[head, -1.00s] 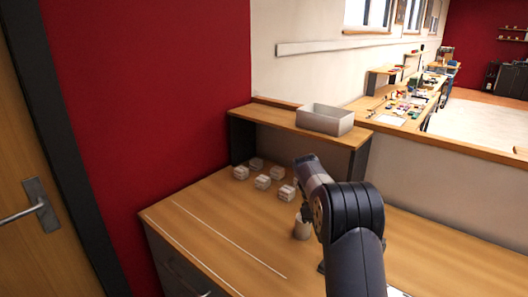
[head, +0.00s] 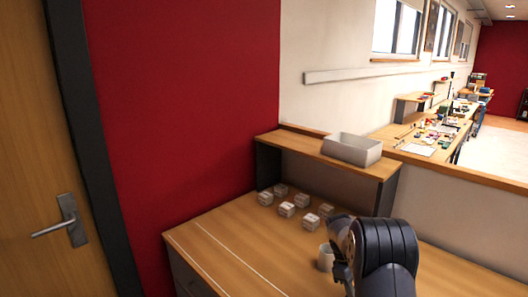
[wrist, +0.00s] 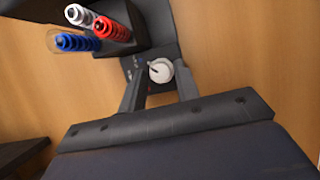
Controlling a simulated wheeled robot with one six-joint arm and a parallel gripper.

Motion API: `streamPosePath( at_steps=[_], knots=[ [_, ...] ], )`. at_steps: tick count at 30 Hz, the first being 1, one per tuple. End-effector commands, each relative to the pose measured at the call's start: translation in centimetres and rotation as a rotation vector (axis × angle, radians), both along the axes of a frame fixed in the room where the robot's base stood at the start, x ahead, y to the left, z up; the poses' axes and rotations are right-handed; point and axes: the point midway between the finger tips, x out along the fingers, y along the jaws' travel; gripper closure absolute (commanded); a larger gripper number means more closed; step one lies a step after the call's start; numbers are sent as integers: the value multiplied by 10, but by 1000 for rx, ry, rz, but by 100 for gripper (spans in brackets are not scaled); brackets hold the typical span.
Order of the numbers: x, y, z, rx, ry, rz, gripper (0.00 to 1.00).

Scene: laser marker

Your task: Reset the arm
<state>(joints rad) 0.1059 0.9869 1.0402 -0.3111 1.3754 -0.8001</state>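My arm (head: 385,250) stands at the lower right of the head view. My gripper, mostly hidden there behind the wrist, points away at the bench; it shows in the wrist view (wrist: 160,88) with its two dark fingers apart. I see nothing held between them. A white round thing (wrist: 160,70) shows in the gap beyond the fingertips, and I cannot tell its distance. In the head view a small white cup (head: 325,257) stands on the bench just left of my wrist.
Several small pale cubes (head: 287,209) sit on the bench (head: 230,240) before a shelf holding a grey bin (head: 352,149). In the wrist view a dark device (wrist: 110,25) bears white, red and blue coiled pieces (wrist: 75,42). The bench's left part is clear.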

Motion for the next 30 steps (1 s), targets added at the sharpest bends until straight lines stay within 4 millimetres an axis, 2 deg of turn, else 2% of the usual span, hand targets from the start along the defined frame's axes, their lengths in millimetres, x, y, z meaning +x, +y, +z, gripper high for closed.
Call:
streamPosePath(
  at_steps=[4,8,21,30],
  knots=[
    [2,1,5,0,-1,-33,69],
    [8,7,22,0,-4,-28,69],
    [32,30,102,1,-5,-27,69],
    [12,12,44,1,5,-29,69]
  ],
)
